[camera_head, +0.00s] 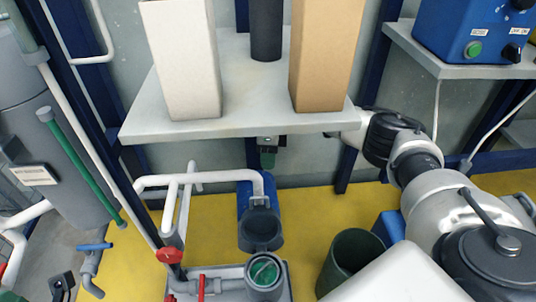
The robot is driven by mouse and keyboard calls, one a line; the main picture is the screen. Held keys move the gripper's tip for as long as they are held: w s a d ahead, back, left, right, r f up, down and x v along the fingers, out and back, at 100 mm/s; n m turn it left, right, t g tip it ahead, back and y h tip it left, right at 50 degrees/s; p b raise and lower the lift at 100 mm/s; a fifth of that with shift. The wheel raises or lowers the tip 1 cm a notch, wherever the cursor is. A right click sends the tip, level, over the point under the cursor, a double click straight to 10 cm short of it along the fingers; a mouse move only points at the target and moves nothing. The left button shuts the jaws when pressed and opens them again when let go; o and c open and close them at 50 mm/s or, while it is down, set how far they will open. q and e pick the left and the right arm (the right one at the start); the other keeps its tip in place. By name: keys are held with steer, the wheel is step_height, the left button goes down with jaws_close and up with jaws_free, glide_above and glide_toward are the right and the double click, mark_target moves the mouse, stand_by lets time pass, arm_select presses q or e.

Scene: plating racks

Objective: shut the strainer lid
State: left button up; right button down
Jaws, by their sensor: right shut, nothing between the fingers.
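The strainer (264,288) is a grey round pot at the bottom centre, with a green basket (264,270) showing in its open mouth. Its dark grey lid (260,230) stands raised at the back of the mouth, so the strainer is open. My right arm comes in from the right and passes under the shelf edge. My right gripper (268,157) shows only in part below the shelf's front edge, behind and above the lid. It is shut and empty, apart from the lid. My left gripper is out of view.
A grey shelf (240,128) overhangs my right gripper, carrying a white box (185,60), a brown box (325,55) and a dark cylinder (266,30). White pipes (205,179) and a red valve handle (169,255) stand left of the strainer. A dark green bin (355,255) stands right.

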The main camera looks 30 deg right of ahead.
steer(key=s+a+f+p, duration=0.2)
steer(key=s+a+f, duration=0.1)
steer(key=s, duration=0.1)
steer(key=shift+s+a+f, duration=0.2)
steer(key=shift+s+f, duration=0.1)
steer(key=shift+s, duration=0.05)
stand_by(0.4)
